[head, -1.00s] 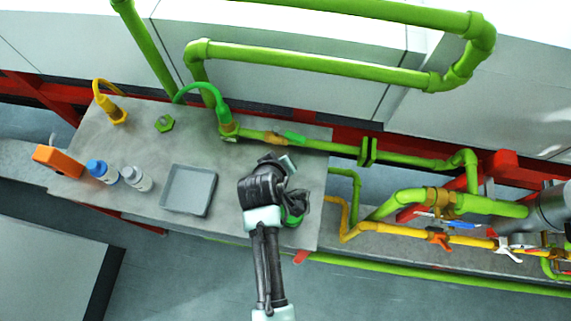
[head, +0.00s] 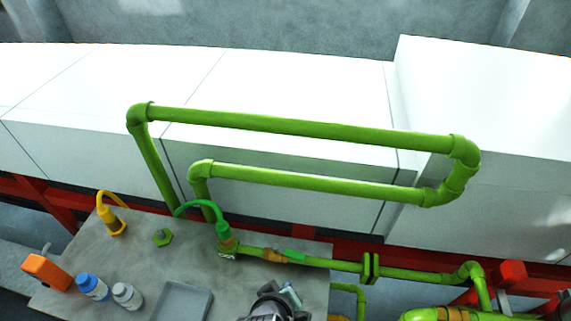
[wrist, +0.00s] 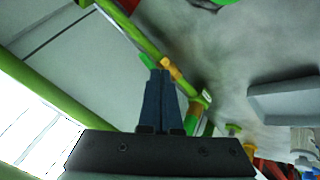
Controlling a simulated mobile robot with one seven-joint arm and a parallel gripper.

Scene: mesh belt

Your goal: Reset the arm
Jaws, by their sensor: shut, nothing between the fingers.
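My gripper (wrist: 160,78) shows in the wrist view with its two dark fingers together and nothing between them. The fingers point towards the green pipe and an orange-yellow fitting (wrist: 171,70) on it; I cannot tell how far away these are. In the head view only the end of my arm (head: 275,303) shows, at the bottom edge over the right part of the grey table (head: 190,255). The rest of the arm is out of the picture there.
A grey tray (head: 181,303), a blue-capped bottle (head: 93,287), a white bottle (head: 127,296) and an orange block (head: 46,272) stand on the table's left part. A green pipe (head: 330,262) runs along its back. White cabinets (head: 290,90) stand behind.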

